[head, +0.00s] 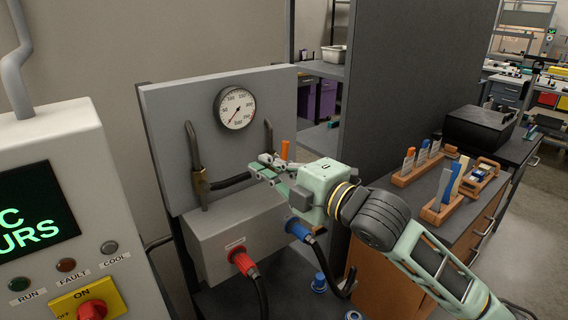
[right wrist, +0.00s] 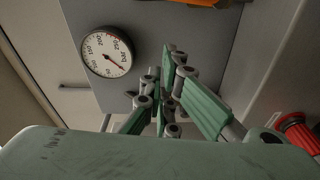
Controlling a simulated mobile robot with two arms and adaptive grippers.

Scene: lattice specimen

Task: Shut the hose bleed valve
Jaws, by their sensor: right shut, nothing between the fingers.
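An orange lever (head: 284,149), which looks like the bleed valve's handle, stands upright just behind my right gripper in the head view. In the right wrist view an orange part (right wrist: 190,3) shows at the top edge, cut off by the frame. My right gripper (head: 262,170) is shut and empty, in front of the grey panel (head: 180,110) and above the grey box. Its closed fingers also show in the right wrist view (right wrist: 170,75). The gripper hides the valve body, so I cannot tell whether it is open or shut. My left gripper is not in view.
A round gauge (head: 235,108) is on the panel above dark pipes and a brass fitting (head: 201,186). The grey box (head: 225,235) bears a red connector (head: 243,263) and a blue connector (head: 297,229) with hoses. A control cabinet (head: 60,200) stands left, a counter (head: 410,205) right.

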